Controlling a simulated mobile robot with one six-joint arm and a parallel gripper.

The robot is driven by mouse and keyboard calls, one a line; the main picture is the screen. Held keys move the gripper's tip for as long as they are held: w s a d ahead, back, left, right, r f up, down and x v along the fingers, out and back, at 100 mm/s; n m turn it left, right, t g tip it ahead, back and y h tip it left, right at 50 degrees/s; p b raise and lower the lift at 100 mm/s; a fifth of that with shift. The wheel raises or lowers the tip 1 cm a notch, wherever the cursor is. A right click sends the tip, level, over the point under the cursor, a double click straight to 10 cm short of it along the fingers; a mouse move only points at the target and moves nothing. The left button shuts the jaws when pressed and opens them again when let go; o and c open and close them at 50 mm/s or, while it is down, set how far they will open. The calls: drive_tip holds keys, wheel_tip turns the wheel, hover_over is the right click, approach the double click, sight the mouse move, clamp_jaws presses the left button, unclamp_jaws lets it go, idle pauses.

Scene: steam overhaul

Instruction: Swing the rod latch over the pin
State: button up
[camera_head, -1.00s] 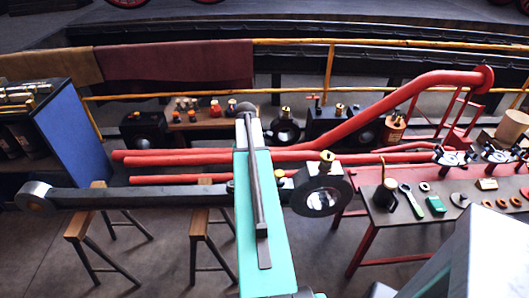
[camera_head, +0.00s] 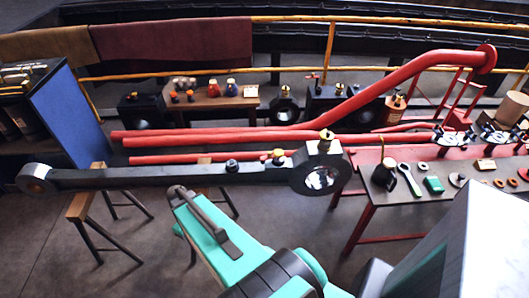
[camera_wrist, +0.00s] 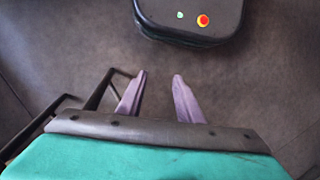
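The long dark rod (camera_head: 140,178) lies level on trestles in the head view. Its small round eye is at the left and its big round end (camera_head: 322,170) at the right. On the rod's top are a dark knob (camera_head: 232,165) and a small brass knob (camera_head: 277,155); I cannot tell which part is the latch and which the pin. My gripper (camera_wrist: 160,75) shows in the wrist view with its two fingers apart and nothing between them. It is over bare floor. In the head view my teal arm is in front of and below the rod, apart from it.
Trestles (camera_head: 85,205) stand under the rod. Red pipes (camera_head: 200,134) run behind it. A table of tools and small parts (camera_head: 375,215) is at the right, and a blue panel (camera_head: 68,112) at the left. Open floor lies in front of the rod.

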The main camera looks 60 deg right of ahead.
drive_tip(key=s+a+f+g, duration=0.1)
drive_tip(key=s+a+f, duration=0.3)
drive_tip(key=s+a, duration=0.3)
drive_tip(key=s+a+f+g+h, duration=0.1)
drive_tip(key=s+a+f, duration=0.3)
drive_tip(key=s+a, duration=0.3)
drive_tip(key=shift+s+a, duration=0.15)
drive_tip(key=shift+s, duration=0.35)
